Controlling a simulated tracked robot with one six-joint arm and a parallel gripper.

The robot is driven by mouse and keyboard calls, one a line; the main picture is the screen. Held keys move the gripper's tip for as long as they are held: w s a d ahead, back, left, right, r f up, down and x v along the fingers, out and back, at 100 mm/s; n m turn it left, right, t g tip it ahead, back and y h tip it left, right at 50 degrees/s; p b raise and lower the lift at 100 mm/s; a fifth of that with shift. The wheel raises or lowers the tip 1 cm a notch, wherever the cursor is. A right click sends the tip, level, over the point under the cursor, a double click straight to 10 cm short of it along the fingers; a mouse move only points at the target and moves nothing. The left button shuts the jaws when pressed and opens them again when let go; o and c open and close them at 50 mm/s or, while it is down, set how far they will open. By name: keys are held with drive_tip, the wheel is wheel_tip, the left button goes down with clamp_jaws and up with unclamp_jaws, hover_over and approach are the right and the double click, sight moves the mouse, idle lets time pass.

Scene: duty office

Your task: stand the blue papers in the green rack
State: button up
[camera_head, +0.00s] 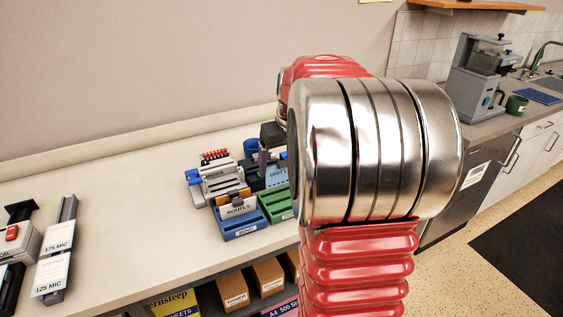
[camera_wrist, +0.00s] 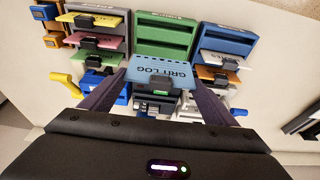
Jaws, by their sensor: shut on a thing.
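The blue papers (camera_wrist: 155,70), marked GRIT LOG and with a black clip (camera_wrist: 160,84), are between the two dark fingers of my gripper (camera_wrist: 158,78), which is shut on them. In the head view, the blue papers (camera_head: 277,176) show partly behind my arm, above the counter. The green rack (camera_wrist: 165,35) has empty-looking slots in the wrist view, just beyond the papers' far edge. In the head view, the green rack (camera_head: 272,203) is partly hidden by my arm. I cannot tell whether the papers touch it.
A blue rack (camera_wrist: 228,45) with orange papers stands right of the green rack in the wrist view. A grey rack (camera_wrist: 118,22) with yellow, pink and green papers stands left. A grey device (camera_head: 218,178) stands behind the blue rack. The counter's left middle (camera_head: 130,200) is clear.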

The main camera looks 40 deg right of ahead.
sight(283, 181)
drive_tip(key=shift+f, duration=0.1)
drive_tip(key=shift+f, duration=4.05)
drive_tip(key=o, duration=1.1)
drive_tip(key=shift+r, duration=4.5)
